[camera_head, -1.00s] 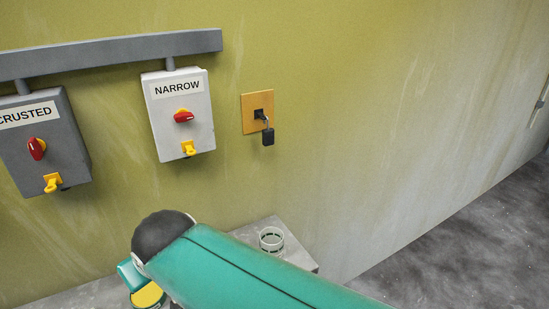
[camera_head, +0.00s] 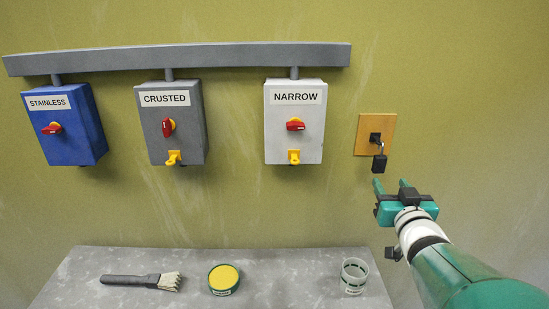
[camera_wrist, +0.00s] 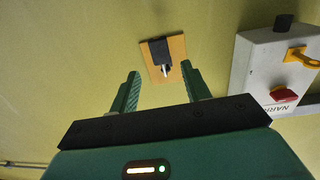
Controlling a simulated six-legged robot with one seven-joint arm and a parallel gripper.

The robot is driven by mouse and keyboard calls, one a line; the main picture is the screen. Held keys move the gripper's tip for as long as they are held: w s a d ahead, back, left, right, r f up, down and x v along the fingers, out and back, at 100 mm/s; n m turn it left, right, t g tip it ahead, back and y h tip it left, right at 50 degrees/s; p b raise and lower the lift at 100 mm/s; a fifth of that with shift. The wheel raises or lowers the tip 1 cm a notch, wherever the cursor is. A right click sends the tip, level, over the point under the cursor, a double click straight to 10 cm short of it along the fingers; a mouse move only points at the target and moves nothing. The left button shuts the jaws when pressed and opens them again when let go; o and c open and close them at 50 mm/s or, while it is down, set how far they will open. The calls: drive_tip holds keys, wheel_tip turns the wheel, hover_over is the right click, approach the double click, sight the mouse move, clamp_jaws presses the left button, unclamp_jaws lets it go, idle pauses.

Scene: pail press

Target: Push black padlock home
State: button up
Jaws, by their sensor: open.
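The black padlock (camera_head: 379,163) hangs by its shackle from a dark fitting on an orange-brown wall plate (camera_head: 364,134), right of the NARROW box. In the wrist view the padlock (camera_wrist: 159,50) shows against its plate (camera_wrist: 178,46), beyond the fingertips and roughly between them. My gripper (camera_head: 391,186) is open and empty, just below the padlock in the head view and apart from it. Its two green fingers (camera_wrist: 161,82) are spread in the wrist view. How far the shackle sits in its body is too small to tell.
The blue STAINLESS box (camera_head: 66,125), grey CRUSTED box (camera_head: 187,130) and white NARROW box (camera_head: 312,140) hang from a grey rail (camera_head: 200,59). Wall right of the plate is clear.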

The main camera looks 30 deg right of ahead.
sight(381, 166)
drive_tip(key=shift+w+d, duration=0.25)
drive_tip(key=shift+w, duration=0.05)
drive_tip(key=x, duration=0.7)
drive_tip(key=shift+w+d, duration=0.1)
drive_tip(key=shift+w, duration=0.15)
drive_tip(key=shift+c, duration=0.2)
drive_tip(key=shift+s+r, duration=0.1)
drive_tip(key=c, duration=0.9)
drive_tip(key=shift+r, duration=3.4)
drive_tip(key=shift+c, duration=0.2)
drive_tip(key=shift+r, duration=0.35)
drive_tip(key=shift+s, duration=0.15)
